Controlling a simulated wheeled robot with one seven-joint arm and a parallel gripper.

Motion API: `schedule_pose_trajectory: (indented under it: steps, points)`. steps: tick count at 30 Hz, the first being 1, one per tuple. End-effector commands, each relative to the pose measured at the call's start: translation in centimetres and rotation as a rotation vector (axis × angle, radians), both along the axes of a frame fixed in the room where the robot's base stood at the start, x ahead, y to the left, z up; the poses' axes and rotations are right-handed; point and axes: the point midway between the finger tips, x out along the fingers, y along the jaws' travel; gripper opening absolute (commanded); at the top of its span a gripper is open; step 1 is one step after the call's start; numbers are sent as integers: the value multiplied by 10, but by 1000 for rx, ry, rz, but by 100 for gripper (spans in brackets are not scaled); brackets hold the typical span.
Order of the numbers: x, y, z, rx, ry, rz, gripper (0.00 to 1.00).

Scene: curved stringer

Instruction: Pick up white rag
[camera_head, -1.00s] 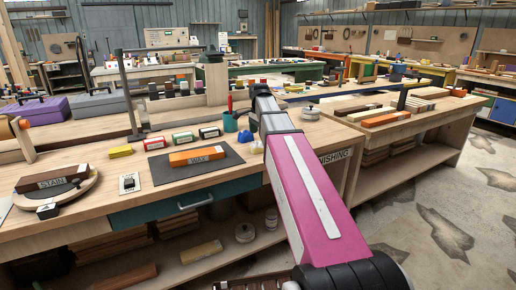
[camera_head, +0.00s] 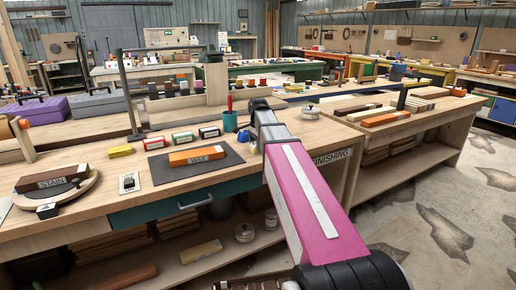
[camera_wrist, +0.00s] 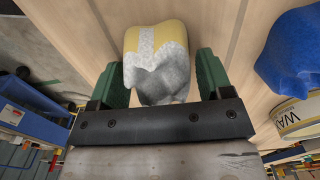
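In the wrist view a crumpled greyish-white rag (camera_wrist: 166,78) lies between the two green fingers of my gripper (camera_wrist: 160,82). It is bunched against a pale yellow and white rounded object (camera_wrist: 172,38); I cannot tell if that is a tin or part of the cloth. A gap shows between the rag and each finger, so my gripper is open around it. In the head view my arm hides the fingers and the rag.
A blue cloth (camera_wrist: 292,55) sits on a wax tin (camera_wrist: 302,115) to the right in the wrist view. In the head view a teal cup (camera_head: 229,121) stands left of my wrist. An orange wax block (camera_head: 196,156) lies on a dark mat (camera_head: 232,158) on the bench.

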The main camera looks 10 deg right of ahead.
Motion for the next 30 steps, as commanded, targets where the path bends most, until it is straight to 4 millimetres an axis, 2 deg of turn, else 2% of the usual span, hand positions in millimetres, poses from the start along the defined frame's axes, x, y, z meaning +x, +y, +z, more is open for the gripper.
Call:
schedule_pose_trajectory:
  steps: [1, 3, 7, 8, 14, 20, 23, 27, 30]
  points:
    - [0, 0, 0, 0, 0, 0, 56]
    - [0, 0, 0, 0, 0, 0, 40]
    - [0, 0, 0, 0, 0, 0, 40]
    - [0, 0, 0, 0, 0, 0, 36]
    - [0, 0, 1, 0, 0, 0, 36]
    - [0, 0, 11, 0, -1, 0, 36]
    - [0, 0, 21, 0, -1, 0, 36]
    - [1, 0, 45, 0, -2, 0, 36]
    - [-23, 19, 57, 0, -2, 4, 36]
